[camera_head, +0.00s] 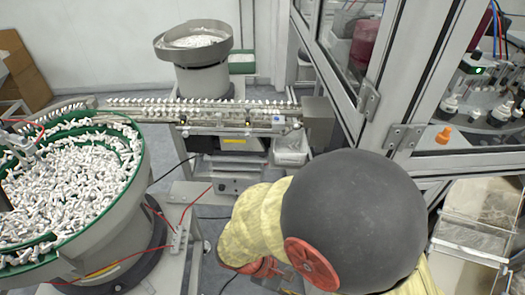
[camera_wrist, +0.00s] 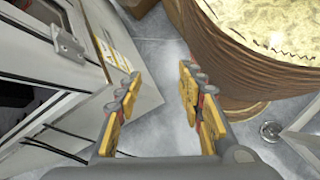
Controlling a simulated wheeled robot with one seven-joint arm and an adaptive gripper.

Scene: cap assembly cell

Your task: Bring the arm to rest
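My gripper (camera_wrist: 158,95) shows in the wrist view with its two yellow-padded fingers apart. Nothing is between them, and grey floor shows through the gap. In the head view my arm, with a yellow cover and a dark round joint, fills the lower middle and right. The gripper's fingertips cannot be made out there.
A green-rimmed feeder bowl (camera_head: 133,152) full of white parts stands at left. A second bowl (camera_head: 170,50) and a conveyor (camera_head: 160,118) lie behind. A framed glass machine (camera_head: 405,75) stands close at right. In the wrist view, a brown round container (camera_wrist: 205,55) stands near the right finger.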

